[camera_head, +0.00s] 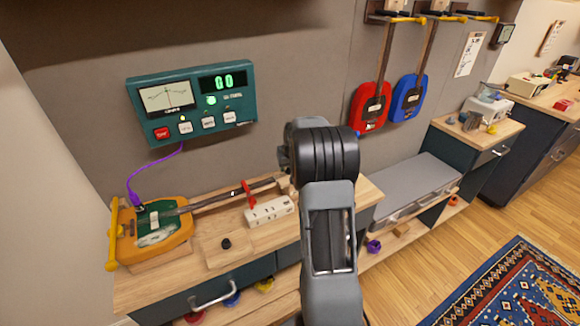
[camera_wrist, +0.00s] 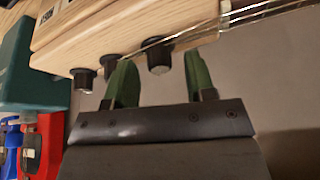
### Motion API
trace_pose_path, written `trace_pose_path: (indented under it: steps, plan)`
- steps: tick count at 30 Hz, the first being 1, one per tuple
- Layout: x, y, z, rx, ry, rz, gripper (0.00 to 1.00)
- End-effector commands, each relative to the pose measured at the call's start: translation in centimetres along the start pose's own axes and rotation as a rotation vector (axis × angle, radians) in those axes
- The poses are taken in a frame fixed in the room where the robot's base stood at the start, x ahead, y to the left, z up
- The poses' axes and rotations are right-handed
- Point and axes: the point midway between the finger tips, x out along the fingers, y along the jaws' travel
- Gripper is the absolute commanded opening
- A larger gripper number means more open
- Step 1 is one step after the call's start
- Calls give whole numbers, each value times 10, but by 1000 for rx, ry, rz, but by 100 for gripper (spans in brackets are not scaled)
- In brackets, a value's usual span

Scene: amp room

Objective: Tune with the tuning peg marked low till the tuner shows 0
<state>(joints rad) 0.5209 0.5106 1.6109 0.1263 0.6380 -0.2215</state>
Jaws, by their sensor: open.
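The green wall tuner (camera_head: 192,102) has a needle dial and a lit green display. The display seems to read 0.0, and its first character is hard to make out. A green lamp glows below it. A yellow guitar (camera_head: 150,232) lies on the bench, its headstock mostly hidden by my arm. The wrist view shows the pale wooden headstock (camera_wrist: 130,35) with black tuning pegs. My gripper (camera_wrist: 160,72) is open, its green fingers on either side of one black peg (camera_wrist: 158,54). I cannot tell whether they touch it. The peg labels are not readable.
A purple cable (camera_head: 131,184) joins tuner and guitar. A white block (camera_head: 269,211) and a red support (camera_head: 250,193) stand by the neck. Two more black pegs (camera_wrist: 84,80) (camera_wrist: 110,66) sit left of the gripped space. Red (camera_head: 369,107) and blue (camera_head: 408,97) guitars hang on the wall.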

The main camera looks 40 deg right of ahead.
Motion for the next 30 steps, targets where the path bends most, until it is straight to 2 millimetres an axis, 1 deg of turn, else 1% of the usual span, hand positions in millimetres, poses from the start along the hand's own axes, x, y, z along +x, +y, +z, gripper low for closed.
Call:
trace_pose_path:
  steps: [5,12,18,24,30]
  plan:
    - [-30,0,-1,1,6,1,50]
    - [-80,0,0,1,5,1,50]
    - [-111,0,0,1,3,1,50]
    - [-128,0,0,0,3,1,50]
    - [-132,0,0,0,1,1,50]
